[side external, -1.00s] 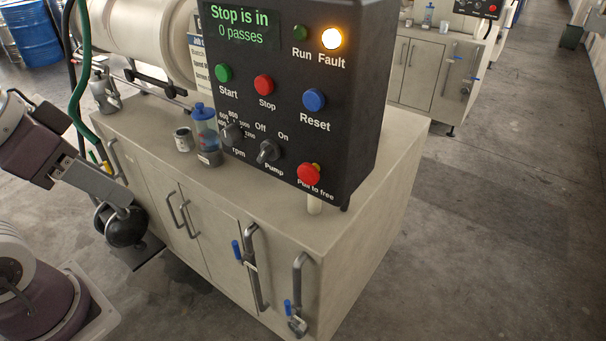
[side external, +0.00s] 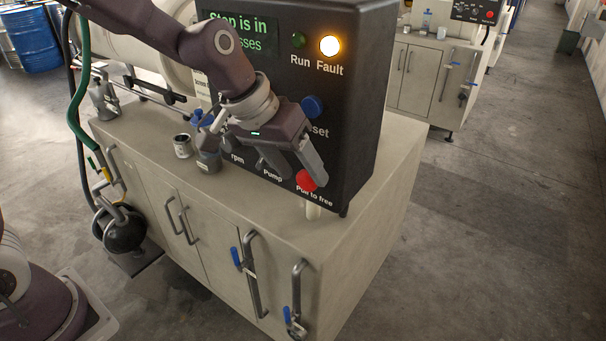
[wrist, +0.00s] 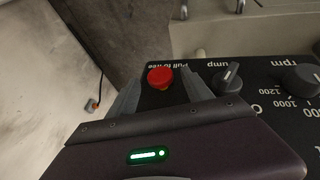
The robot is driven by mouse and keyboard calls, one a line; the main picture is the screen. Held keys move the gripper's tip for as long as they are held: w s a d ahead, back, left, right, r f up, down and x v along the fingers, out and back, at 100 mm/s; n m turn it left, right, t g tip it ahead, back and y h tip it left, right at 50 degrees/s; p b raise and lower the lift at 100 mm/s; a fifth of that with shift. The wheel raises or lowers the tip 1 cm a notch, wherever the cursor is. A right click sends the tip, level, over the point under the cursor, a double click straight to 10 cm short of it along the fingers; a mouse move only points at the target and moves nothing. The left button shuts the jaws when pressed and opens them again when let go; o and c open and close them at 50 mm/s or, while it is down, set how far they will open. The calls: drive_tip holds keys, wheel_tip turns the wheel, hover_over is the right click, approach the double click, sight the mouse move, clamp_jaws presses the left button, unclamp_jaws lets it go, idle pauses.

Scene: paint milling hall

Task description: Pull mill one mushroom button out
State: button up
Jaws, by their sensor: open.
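The red mushroom button (side external: 306,181) sits low on the black control panel (side external: 355,110), above the label "Pull to free". My gripper (side external: 296,172) is open in front of the panel's lower part, with one finger close to the button and partly over it. In the wrist view the button (wrist: 160,77) shows between the two spread fingertips of my gripper (wrist: 162,80), with a gap on each side. I cannot tell how deep the fingers reach around it. The display (side external: 236,30) reads "Stop is in", its second line partly covered by my arm.
The Fault lamp (side external: 330,46) glows amber; the Run lamp (side external: 299,40) is dark. The blue Reset button (side external: 313,107) and pump knob (wrist: 227,78) are near my gripper. A small can (side external: 183,146) stands on the cabinet (side external: 370,235). Another mill stands behind.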

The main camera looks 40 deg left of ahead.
drive_tip(key=shift+x, duration=1)
drive_tip(key=shift+c, duration=0.2)
clamp_jaws()
drive_tip(key=shift+s, duration=0.75)
drive_tip(key=shift+o, duration=0.2)
unclamp_jaws()
drive_tip(key=shift+r, duration=0.1)
